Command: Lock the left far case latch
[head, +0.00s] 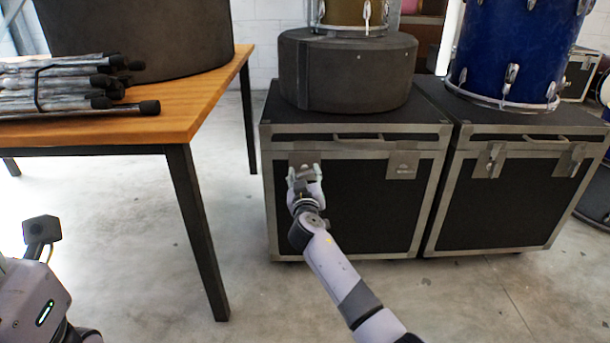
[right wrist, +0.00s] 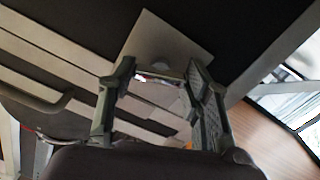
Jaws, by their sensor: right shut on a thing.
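The left flight case (head: 370,205) is black with grey metal edging and stands on the floor. Its front has a left latch (head: 300,158), mostly hidden behind my gripper, and a right latch (head: 402,166). My right gripper (head: 304,173) is at the left latch, shut on its small metal part. In the right wrist view the fingers (right wrist: 162,82) stand on either side of that bright metal piece, against the latch's pale plate (right wrist: 178,42). Whether the latch is locked I cannot tell. My left arm shows only partly at the lower left, its gripper out of view.
A second black case (head: 510,205) with two latches stands close on the right. A round black drum case (head: 345,75) and a blue drum (head: 515,45) rest on top. A wooden table (head: 195,105) with bundled rods (head: 60,85) stands left. Floor between is clear.

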